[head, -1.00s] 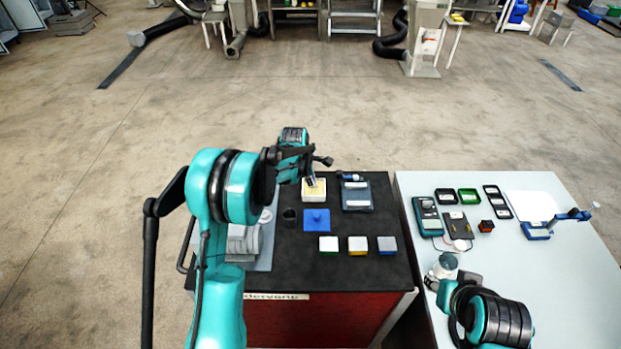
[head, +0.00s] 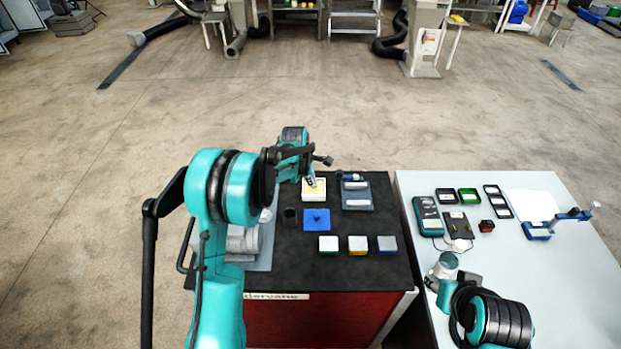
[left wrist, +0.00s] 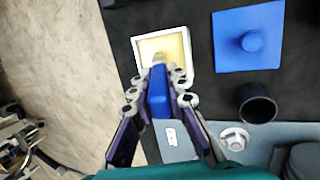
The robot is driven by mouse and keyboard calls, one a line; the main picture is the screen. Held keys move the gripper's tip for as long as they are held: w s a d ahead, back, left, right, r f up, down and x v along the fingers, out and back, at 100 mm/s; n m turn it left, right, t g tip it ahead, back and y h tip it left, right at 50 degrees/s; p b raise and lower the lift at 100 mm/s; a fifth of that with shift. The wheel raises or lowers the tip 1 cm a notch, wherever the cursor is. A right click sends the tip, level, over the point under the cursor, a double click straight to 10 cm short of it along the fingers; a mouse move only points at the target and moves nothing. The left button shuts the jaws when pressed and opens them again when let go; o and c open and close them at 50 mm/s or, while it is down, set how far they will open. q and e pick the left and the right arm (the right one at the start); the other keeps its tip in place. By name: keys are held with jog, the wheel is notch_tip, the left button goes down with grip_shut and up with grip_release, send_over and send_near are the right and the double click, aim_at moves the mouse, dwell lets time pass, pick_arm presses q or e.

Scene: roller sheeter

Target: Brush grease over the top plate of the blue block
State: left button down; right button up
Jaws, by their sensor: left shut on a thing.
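My left gripper (head: 309,179) is shut on the blue handle of a brush (left wrist: 158,98). The brush's pale bristles are over or in the yellow grease of a square white dish (head: 314,196); I cannot tell whether they touch it. The dish also shows in the left wrist view (left wrist: 141,52). The blue block (head: 387,250), with a greyish top plate, stands at the right end of a row of three blocks, nearer the bench's front. My right arm is folded low on the right; its gripper (head: 467,283) is small and its fingers are unclear.
A blue square with a round knob (head: 317,219) lies between dish and blocks, beside a black cup (head: 289,217). White-topped green (head: 328,245) and yellow (head: 357,245) blocks adjoin the blue one. A grey tray (head: 357,188) lies behind right. The pale table (head: 560,280) holds tools and trays.

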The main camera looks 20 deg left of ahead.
pick_arm(q)
jog(key=shift+r, duration=0.1)
dwell(0.5)
jog(key=shift+r+p, duration=0.45)
jog(key=shift+r, duration=0.15)
jog(key=shift+r+p, duration=1.5)
jog(key=shift+r, duration=1.35)
jog(key=shift+f, duration=0.15)
